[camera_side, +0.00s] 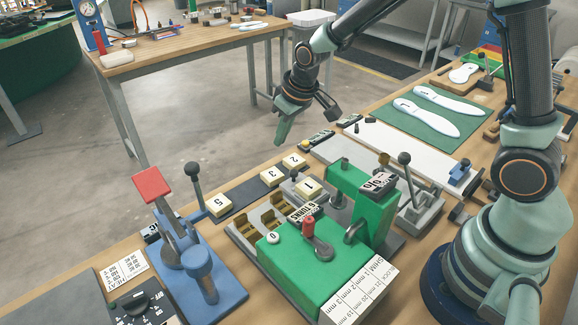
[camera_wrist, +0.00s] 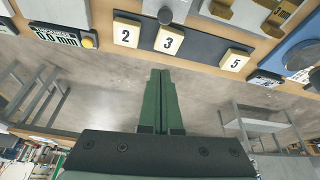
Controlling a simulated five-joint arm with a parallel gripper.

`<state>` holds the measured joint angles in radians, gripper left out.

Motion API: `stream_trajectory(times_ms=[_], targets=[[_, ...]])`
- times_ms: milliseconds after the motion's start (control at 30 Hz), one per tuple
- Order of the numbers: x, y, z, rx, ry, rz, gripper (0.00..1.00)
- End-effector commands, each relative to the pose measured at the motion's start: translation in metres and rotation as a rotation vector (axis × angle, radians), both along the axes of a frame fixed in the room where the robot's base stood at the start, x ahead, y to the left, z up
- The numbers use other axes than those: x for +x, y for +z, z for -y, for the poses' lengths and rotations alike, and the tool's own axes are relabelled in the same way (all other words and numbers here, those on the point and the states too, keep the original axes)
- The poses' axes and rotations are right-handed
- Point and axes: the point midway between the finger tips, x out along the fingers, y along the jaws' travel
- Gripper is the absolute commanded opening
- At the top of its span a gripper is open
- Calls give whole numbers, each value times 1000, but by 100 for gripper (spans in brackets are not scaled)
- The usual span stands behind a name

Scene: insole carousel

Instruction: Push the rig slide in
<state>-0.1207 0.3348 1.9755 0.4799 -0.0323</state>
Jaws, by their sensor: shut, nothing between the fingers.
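The green rig (camera_side: 310,265) stands on the bench in the side view, with a red-topped lever (camera_side: 309,228) and a label panel. A grey slide-like part with a tile marked 1 (camera_side: 309,188) sits at its far edge; I cannot tell for certain how far out it is. A grey round knob (camera_wrist: 165,15) shows beside tile 3 at the top of the wrist view. My gripper (camera_side: 282,131) is shut and empty, pointing down beyond the bench's far edge, apart from the rig. Its green fingers (camera_wrist: 161,80) lie together over the floor in the wrist view.
A dark strip (camera_side: 243,194) holds tiles 2, 3 and 5 along the far edge. A blue press (camera_side: 205,270) with a red handle stands left of the rig. A grey lever unit (camera_side: 410,205) stands right. A green mat (camera_side: 430,118) with white insoles lies farther right.

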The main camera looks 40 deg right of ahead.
Motion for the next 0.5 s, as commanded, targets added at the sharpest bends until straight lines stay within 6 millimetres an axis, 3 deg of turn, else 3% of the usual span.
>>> stream_trajectory(times_ms=[400, 500], targets=[[19, -58, -3, 0, 0, -4, 0], [8, -58, -1, 0, 0, -1, 0]])
